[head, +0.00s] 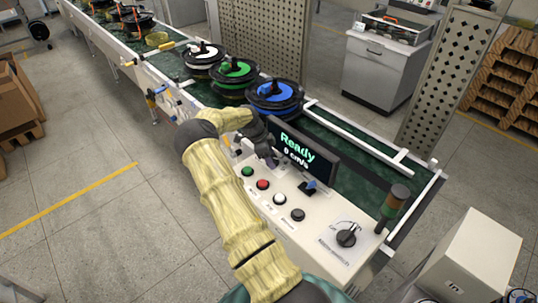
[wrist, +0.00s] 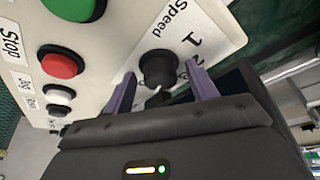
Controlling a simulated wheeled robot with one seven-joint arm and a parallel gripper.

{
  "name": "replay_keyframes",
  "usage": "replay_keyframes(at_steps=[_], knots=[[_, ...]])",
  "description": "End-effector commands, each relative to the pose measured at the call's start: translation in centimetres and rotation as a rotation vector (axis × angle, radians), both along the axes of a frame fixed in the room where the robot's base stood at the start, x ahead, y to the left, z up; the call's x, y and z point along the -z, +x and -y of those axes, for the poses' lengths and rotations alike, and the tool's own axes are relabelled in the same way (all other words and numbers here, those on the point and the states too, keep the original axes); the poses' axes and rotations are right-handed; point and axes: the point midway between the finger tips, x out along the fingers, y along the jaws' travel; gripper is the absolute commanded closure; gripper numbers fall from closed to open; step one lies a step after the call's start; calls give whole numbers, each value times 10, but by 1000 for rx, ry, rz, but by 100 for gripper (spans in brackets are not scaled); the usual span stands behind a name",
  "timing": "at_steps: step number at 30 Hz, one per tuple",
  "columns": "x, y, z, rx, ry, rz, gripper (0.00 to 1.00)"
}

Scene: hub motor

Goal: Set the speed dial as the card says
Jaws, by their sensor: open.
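The speed dial (wrist: 158,68) is a black round knob on the white panel (wrist: 115,35), beside the printed word "Speed" and the numbers 1 and 2. Its pointer direction cannot be told. My gripper (wrist: 162,72) is open, with its two purple fingers on either side of the knob; a gap shows on both sides. In the head view my gripper (head: 268,155) is over the panel's far left part, below the screen (head: 302,150), and hides the speed dial. The screen reads "Ready" and "0 cm/s". I cannot make out a card with the setting.
Green (head: 247,171), red (head: 262,184), white (head: 279,198) and black (head: 298,214) buttons line the panel. Another black dial (head: 346,237) and a signal lamp (head: 395,203) stand at its right end. The green conveyor carries several spoked hubs, the nearest blue (head: 273,94).

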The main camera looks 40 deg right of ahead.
Motion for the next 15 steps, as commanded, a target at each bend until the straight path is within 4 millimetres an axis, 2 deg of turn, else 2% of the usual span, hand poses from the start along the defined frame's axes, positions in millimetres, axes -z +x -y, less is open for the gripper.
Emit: replay_keyframes(at_steps=[7, 15], knots=[[-15, 5, -5, -1, -1, 3, 43], [-61, 16, -22, -2, 0, 4, 43]])
